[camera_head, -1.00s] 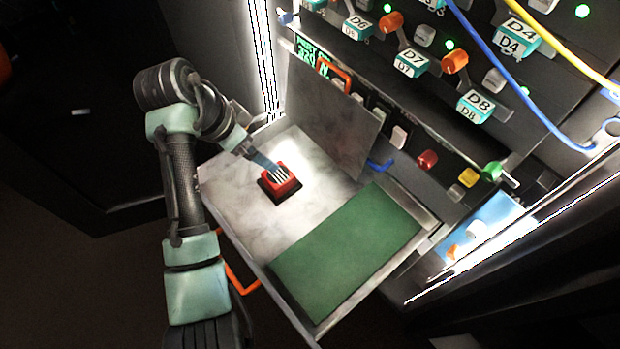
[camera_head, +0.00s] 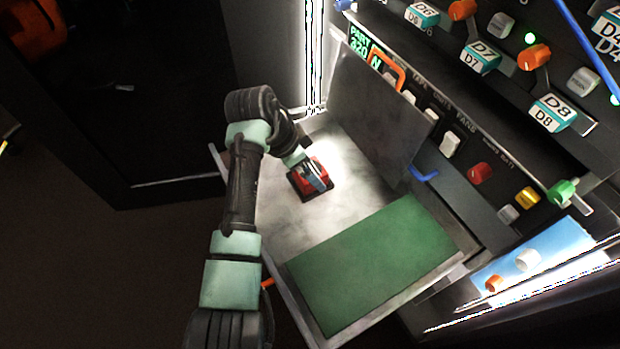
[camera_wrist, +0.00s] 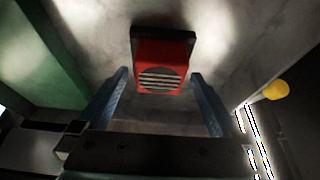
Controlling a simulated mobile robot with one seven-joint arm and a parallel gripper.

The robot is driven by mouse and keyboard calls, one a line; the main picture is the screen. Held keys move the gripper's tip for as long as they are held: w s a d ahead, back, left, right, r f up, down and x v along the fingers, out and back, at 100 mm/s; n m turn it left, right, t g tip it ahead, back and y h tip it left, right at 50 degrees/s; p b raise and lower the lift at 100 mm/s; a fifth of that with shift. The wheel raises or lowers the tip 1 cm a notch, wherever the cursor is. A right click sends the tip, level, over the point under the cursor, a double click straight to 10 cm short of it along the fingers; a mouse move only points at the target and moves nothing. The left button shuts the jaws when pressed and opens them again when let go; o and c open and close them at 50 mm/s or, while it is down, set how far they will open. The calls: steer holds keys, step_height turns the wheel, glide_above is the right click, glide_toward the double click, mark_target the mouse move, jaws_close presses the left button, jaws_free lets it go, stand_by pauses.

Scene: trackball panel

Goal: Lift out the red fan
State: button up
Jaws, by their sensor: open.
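The red fan (camera_head: 306,180) is a small red block with a dark base, sitting on the grey marbled floor of an open drawer (camera_head: 345,167). In the wrist view the red fan (camera_wrist: 161,70) shows its striped grille and black base. My gripper (camera_head: 318,178) is at the fan in the head view and partly covers it. In the wrist view the two blue fingers of my gripper (camera_wrist: 160,88) are spread apart, one on each side of the fan's near end, with visible gaps. I cannot tell the exact height of the fingertips.
A green mat (camera_head: 375,262) covers the drawer's front part. A dark upright plate (camera_head: 380,110) stands behind the fan, with an orange handle (camera_head: 388,70) near its top. A control panel with knobs and labels rises at the right. A yellow knob (camera_wrist: 276,90) shows in the wrist view.

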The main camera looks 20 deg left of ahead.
steer(key=shift+x, duration=0.85)
steer(key=shift+r, duration=0.1)
steer(key=shift+c, duration=0.2)
steer(key=c, duration=1.3)
